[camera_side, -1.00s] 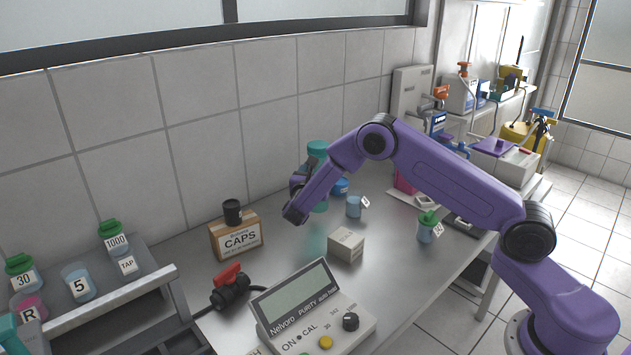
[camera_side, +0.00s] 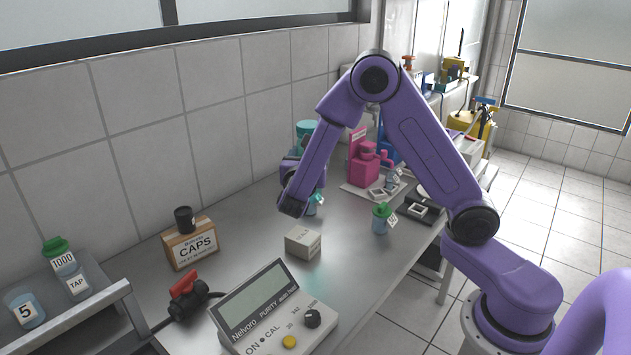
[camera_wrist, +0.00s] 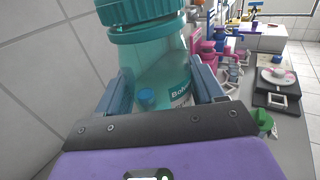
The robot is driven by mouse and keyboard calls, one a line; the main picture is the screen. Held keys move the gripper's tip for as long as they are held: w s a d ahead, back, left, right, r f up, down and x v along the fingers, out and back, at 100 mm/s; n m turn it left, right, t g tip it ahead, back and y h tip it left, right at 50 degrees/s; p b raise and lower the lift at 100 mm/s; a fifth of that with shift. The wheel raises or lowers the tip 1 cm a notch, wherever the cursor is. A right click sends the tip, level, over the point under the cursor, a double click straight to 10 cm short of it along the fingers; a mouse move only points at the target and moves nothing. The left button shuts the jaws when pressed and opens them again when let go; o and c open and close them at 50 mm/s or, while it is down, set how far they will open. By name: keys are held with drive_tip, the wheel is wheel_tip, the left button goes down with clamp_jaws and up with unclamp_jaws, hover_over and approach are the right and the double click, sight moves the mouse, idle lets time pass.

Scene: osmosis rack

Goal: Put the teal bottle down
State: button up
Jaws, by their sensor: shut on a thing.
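The teal bottle has a teal screw cap and a clear teal body. In the wrist view the bottle (camera_wrist: 160,62) stands upright between the two blue-grey fingers of my gripper (camera_wrist: 165,92), which is shut on its body. In the side view only the bottle's cap (camera_side: 305,129) shows clearly, behind my forearm near the tiled wall. My wrist hides most of its body and the fingers there. The bottle's base is hidden, so I cannot tell whether it touches the bench (camera_side: 345,265).
A small blue-capped vessel shows through the bottle. Pink apparatus (camera_side: 365,165) is beyond my gripper. Bare bench lies around the white box.

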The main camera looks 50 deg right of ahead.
drive_tip(key=s+d+m+g+h, duration=0.1)
drive_tip(key=s+d, duration=0.3)
drive_tip(key=d, duration=0.2)
drive_tip(key=s+d+m+g, duration=0.1)
drive_tip(key=s+d+g, duration=0.1)
drive_tip(key=s+d, duration=0.35)
drive_tip(key=w+d+f, duration=0.3)
drive_tip(key=w+f, duration=0.3)
drive_tip(key=w, duration=0.1)
drive_tip(key=w+d+f, duration=0.4)
drive_tip(key=w+f, duration=0.2)
drive_tip(key=shift+w+f, duration=0.35)
drive_tip(key=shift+f, duration=0.05)
drive_tip(key=shift+f, duration=0.15)
drive_tip(key=o, duration=1)
